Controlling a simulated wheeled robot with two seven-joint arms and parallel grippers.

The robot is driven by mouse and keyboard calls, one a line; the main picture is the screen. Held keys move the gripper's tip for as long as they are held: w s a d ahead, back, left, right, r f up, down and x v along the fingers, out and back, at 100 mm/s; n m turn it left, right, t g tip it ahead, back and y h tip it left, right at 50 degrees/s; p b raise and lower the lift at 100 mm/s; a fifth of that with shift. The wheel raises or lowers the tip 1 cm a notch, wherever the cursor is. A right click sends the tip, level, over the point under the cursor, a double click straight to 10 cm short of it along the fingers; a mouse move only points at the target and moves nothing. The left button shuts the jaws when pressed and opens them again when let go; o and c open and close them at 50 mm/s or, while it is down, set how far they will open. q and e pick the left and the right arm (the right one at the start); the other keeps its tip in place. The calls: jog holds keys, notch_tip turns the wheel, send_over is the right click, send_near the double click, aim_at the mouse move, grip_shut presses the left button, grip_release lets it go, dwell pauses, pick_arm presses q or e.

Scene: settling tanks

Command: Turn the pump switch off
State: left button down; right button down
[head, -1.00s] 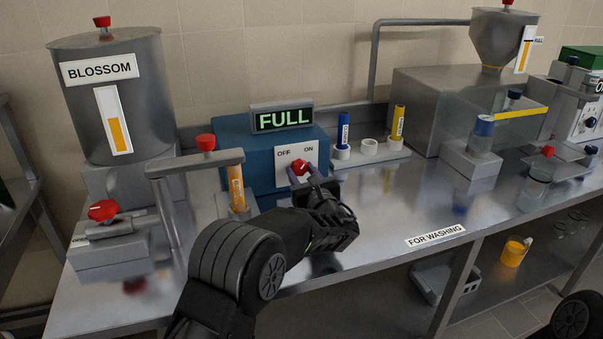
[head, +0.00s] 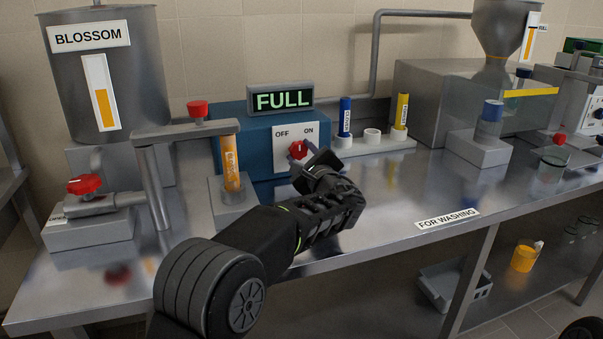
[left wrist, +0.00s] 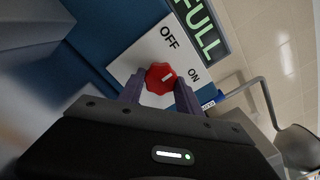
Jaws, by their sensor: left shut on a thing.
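The pump switch is a red knob (head: 298,150) on a white plate (head: 281,163) marked OFF on the left and ON on the right. The plate is on the front of a blue box (head: 233,150). A lit sign on top reads FULL (head: 281,99). My left gripper (head: 299,159) is shut on the red knob, coming from the front. In the left wrist view its two purple fingers (left wrist: 158,92) stand on either side of the knob (left wrist: 160,78). The white mark on the knob points somewhere between the OFF and ON labels or towards ON; I cannot tell exactly.
A BLOSSOM tank (head: 107,85), a red valve handle (head: 84,184) and a pipe with an orange tube (head: 231,165) stand to the left. A rack with blue and yellow tubes (head: 375,146) stands close right of the switch. The front of the steel bench is mostly clear.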

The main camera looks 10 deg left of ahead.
pick_arm(q)
jog(key=n+b, duration=0.5)
jog(key=b, duration=0.1)
jog(key=shift+f+b, duration=0.2)
jog(key=shift+b, duration=0.15)
jog(key=shift+r+n+b, duration=0.2)
jog(key=shift+n+b, duration=0.55)
jog(key=shift+n, duration=0.15)
jog(key=c, duration=0.8)
grip_release()
jog(key=shift+v, duration=3.9)
